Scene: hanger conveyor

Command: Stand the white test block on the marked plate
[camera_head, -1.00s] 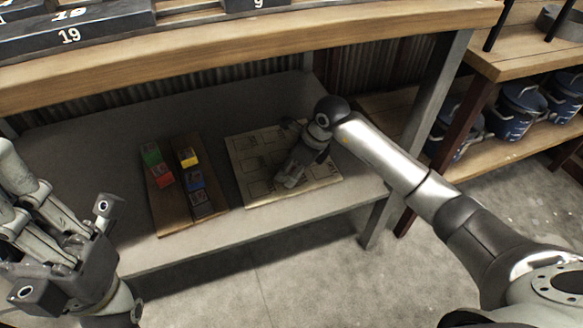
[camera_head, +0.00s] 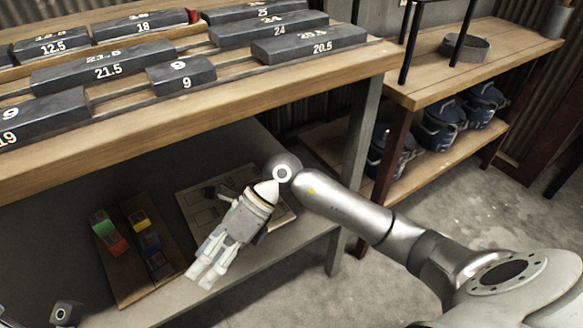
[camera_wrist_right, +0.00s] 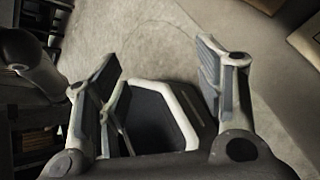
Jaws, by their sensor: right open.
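I cannot make out a white test block in either view. A pale board with marked outlines (camera_head: 190,205), which may be the marked plate, lies on the grey lower shelf, partly hidden by my right arm. My right gripper (camera_head: 204,274) is in front of and above this board, near the shelf's front edge, its fingers pointing down-left. In the right wrist view my right gripper (camera_wrist_right: 165,85) has its fingers spread, with grey floor behind and nothing seen between them. Only a small part of my left gripper (camera_head: 66,313) shows at the lower left corner.
Wooden boards (camera_head: 130,285) on the lower shelf hold several small coloured blocks, among them a green one (camera_head: 101,222) and a yellow one (camera_head: 139,218). A wooden bench top (camera_head: 120,150) with numbered dark blocks overhangs them.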

